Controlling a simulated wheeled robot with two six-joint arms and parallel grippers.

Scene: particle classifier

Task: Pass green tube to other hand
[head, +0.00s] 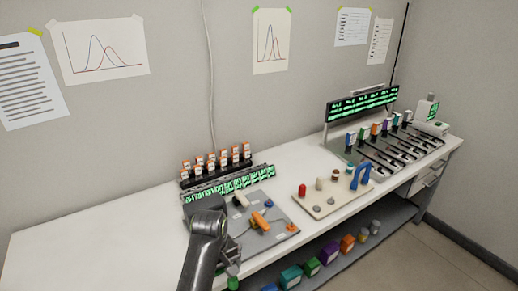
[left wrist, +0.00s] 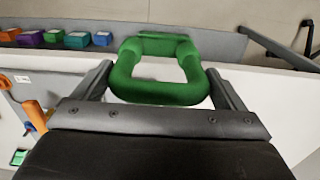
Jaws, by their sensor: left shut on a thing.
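The green tube (left wrist: 160,93) is a thick, rounded loop, seen in the left wrist view between the two dark fingers of my left gripper (left wrist: 163,82). The left gripper is shut on it. In the head view, a small part of the green tube (head: 233,283) shows at the bottom, below my left gripper (head: 229,270), in front of the bench edge. The arm hides most of the gripper there. My right gripper is in neither view.
A white bench (head: 100,232) runs along the wall. On it stand a grey panel with an orange handle (head: 260,220), a beige board with a blue arch (head: 361,175), and a rack of vials (head: 215,166). Coloured boxes (head: 330,252) sit on the lower shelf. The bench's left end is clear.

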